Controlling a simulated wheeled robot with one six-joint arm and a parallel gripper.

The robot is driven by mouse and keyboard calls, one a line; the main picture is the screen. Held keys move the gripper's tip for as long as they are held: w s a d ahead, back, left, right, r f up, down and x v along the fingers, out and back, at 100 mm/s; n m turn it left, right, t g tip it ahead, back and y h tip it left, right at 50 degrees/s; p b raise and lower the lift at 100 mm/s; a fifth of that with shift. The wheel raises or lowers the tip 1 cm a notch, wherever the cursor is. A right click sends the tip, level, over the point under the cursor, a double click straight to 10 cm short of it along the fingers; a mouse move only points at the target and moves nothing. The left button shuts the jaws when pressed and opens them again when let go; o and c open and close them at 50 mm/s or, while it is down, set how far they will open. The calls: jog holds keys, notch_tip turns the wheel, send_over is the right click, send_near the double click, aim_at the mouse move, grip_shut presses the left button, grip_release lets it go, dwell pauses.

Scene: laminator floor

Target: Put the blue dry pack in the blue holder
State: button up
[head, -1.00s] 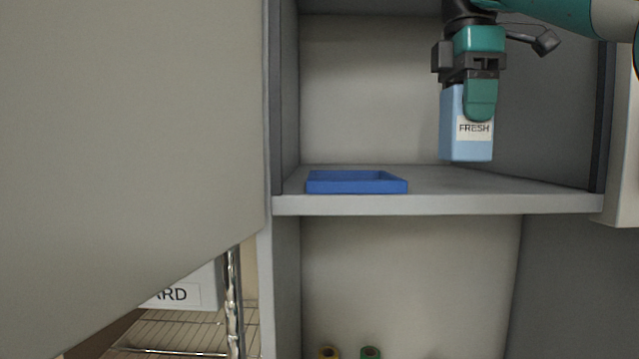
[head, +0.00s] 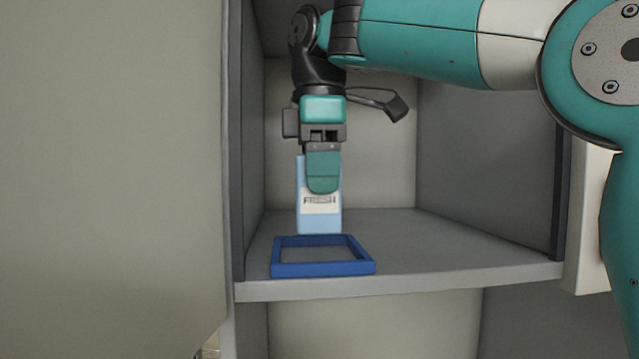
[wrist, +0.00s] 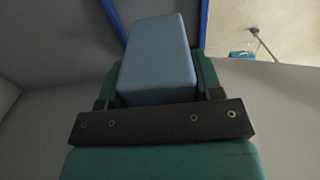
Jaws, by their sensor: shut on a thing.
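The blue dry pack (head: 319,222) is a light blue box with a white label reading FRESH. My gripper (head: 323,175) is shut on its upper part and holds it upright. The blue holder (head: 322,268) is a low, square, dark blue frame on the cabinet shelf. In the head view the pack's lower end shows just above the holder's back rim; I cannot tell exactly how high it hangs. In the wrist view the pack (wrist: 158,60) sits between the green fingers, with parts of the holder's blue rim (wrist: 112,18) beyond it. The holder appears empty.
The grey shelf (head: 450,255) has free room right of the holder. The cabinet's side walls (head: 487,150) and back panel (head: 385,150) enclose the space. A large pale panel (head: 110,180) fills the left of the head view, beside the cabinet opening.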

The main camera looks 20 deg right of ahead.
aim_at(318, 202)
jog(key=shift+a+f+p, duration=0.1)
jog(key=shift+f+p, duration=0.45)
jog(key=shift+f, duration=1.25)
jog(key=shift+f, duration=0.15)
jog(key=o, duration=1)
jog(key=shift+o, duration=0.2)
jog(key=shift+r, duration=2.5)
